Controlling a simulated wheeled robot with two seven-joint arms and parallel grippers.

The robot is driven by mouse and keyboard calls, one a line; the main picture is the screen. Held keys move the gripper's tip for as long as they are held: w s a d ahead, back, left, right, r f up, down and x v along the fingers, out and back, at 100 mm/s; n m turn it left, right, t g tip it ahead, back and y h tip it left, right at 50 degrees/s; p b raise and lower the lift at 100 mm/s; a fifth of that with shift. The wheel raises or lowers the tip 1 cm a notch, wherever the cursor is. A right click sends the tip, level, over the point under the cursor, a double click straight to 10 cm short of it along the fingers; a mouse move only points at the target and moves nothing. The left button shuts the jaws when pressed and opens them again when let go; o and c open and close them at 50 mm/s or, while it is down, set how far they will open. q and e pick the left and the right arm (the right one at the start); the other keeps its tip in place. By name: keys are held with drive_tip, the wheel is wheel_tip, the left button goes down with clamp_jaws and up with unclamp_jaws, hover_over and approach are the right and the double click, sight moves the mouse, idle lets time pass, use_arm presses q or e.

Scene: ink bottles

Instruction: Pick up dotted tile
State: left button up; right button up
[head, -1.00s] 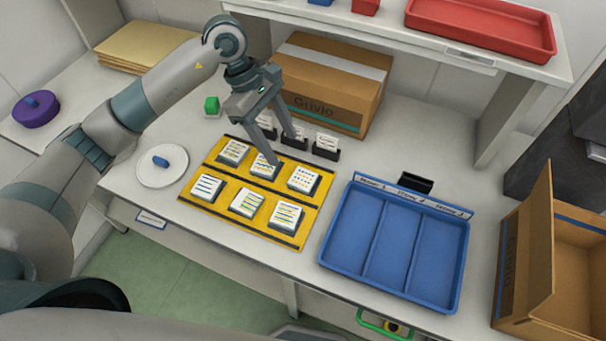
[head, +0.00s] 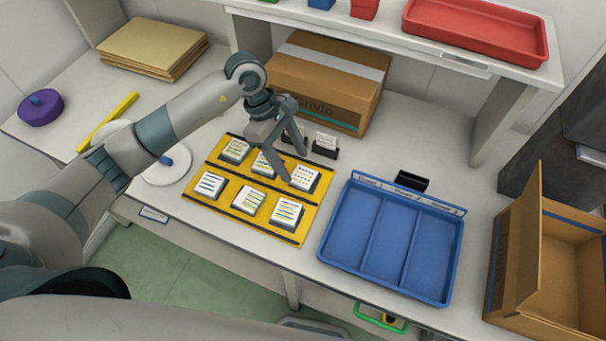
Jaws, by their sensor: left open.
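The yellow mat (head: 222,206) on the white table bears several white tiles in dark holders, in two rows. The dotted tile (head: 305,176), with rows of small yellowish and dark dots, sits at the right end of the back row. The other tiles, such as the front right one (head: 286,211), look striped. My left gripper (head: 295,167) is open and empty, pointing down above the dotted tile's left and back side. One fingertip overlaps the tile's left edge in the picture; I cannot tell whether it touches. The back middle tile is partly hidden by the gripper. My right gripper is out of view.
A blue tray (head: 336,252) with three compartments lies right of the mat. A cardboard box (head: 325,85) and small black card holders (head: 325,150) stand behind it. An open carton (head: 520,262) is far right. A white disc with a blue knob (head: 165,160) is left.

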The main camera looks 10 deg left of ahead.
sight(302, 176)
use_arm(q)
drive_tip(key=shift+d+f+p, duration=0.25)
drive_tip(key=shift+d+p, duration=0.1)
drive_tip(key=shift+p, duration=0.05)
drive_tip(key=shift+p+x, duration=0.5)
drive_tip(key=shift+x, duration=0.55)
drive_tip(key=shift+s+d+f, duration=0.1)
drive_tip(key=shift+d+f, duration=0.1)
drive_tip(key=shift+f, duration=0.4)
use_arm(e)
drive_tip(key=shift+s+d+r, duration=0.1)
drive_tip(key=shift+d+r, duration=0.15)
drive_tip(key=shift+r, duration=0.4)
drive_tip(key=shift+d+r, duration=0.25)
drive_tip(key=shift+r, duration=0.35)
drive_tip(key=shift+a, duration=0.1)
use_arm(q)
drive_tip(key=c, duration=0.9)
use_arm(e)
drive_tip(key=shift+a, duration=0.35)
use_arm(q)
drive_tip(key=shift+r, duration=0.15)
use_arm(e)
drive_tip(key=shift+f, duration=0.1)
